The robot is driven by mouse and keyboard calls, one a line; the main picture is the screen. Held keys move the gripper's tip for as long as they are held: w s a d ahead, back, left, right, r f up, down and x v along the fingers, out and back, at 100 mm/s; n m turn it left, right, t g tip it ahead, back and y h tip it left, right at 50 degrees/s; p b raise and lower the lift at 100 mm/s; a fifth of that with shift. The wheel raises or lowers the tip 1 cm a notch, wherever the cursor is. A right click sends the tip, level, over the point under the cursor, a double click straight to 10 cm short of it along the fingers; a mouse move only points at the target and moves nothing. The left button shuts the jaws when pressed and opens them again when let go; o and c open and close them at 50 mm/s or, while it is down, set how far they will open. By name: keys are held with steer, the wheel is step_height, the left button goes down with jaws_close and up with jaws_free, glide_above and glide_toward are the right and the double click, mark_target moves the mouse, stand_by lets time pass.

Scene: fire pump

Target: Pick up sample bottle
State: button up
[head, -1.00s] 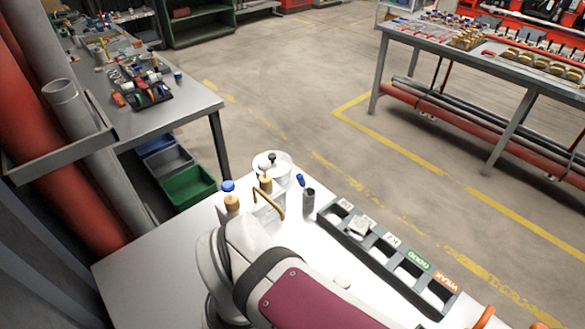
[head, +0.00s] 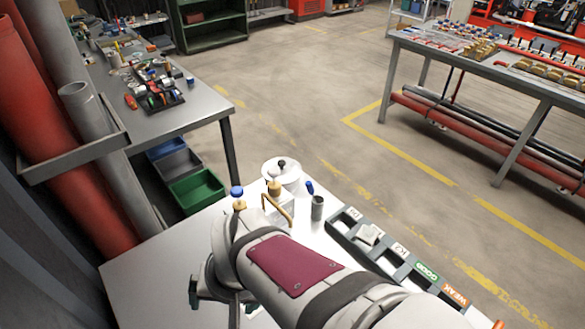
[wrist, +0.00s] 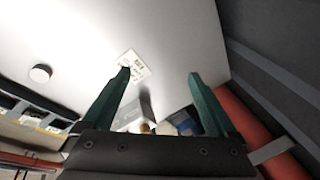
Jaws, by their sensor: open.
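My gripper (wrist: 160,73) is open and empty over the white tabletop, its two dark green fingers apart. A white card with printed text (wrist: 137,66) lies by the left fingertip in the wrist view. I cannot pick out a sample bottle for certain. A blue-topped brass fitting (head: 238,197) stands behind my arm in the head view, beside a brass hooked spout (head: 286,211). A grey cylinder (head: 317,208) stands to their right. A grey shape (wrist: 147,104) between the fingers is unclear. My arm hides much of the table in the head view.
A white pot (head: 283,172) with a dark knob stands at the table's back edge. A dark rack with labelled slots (head: 345,229) runs along the right side. A small white disc (wrist: 40,73) lies at left in the wrist view. The front left tabletop (head: 150,275) looks clear.

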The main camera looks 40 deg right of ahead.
steer(key=w+d+f+m+t+h, duration=0.2)
steer(key=w+d+m+t+h, duration=0.25)
steer(key=w+d, duration=0.7)
steer(key=m+g+h, duration=0.2)
steer(key=m+h, duration=0.3)
steer(key=h, duration=0.3)
glide_above(366, 236)
steer(key=w+a, duration=0.7)
steer(key=a, duration=0.2)
step_height(366, 236, down, 7)
steer(key=s+d+f+g, duration=0.1)
steer(key=s, duration=0.1)
steer(key=s+d+f+n+h, duration=0.1)
steer(key=s+f, duration=0.1)
steer(key=s, duration=0.1)
steer(key=s+d+f+g+h, duration=0.1)
steer(key=s, duration=0.2)
steer(key=shift+s+d+f+n+g, duration=0.1)
steer(key=shift+d+f+n+g, duration=0.25)
steer(key=shift+d, duration=0.05)
steer(key=x, duration=0.7)
steer(key=shift+d, duration=0.25)
steer(key=c, duration=1.4)
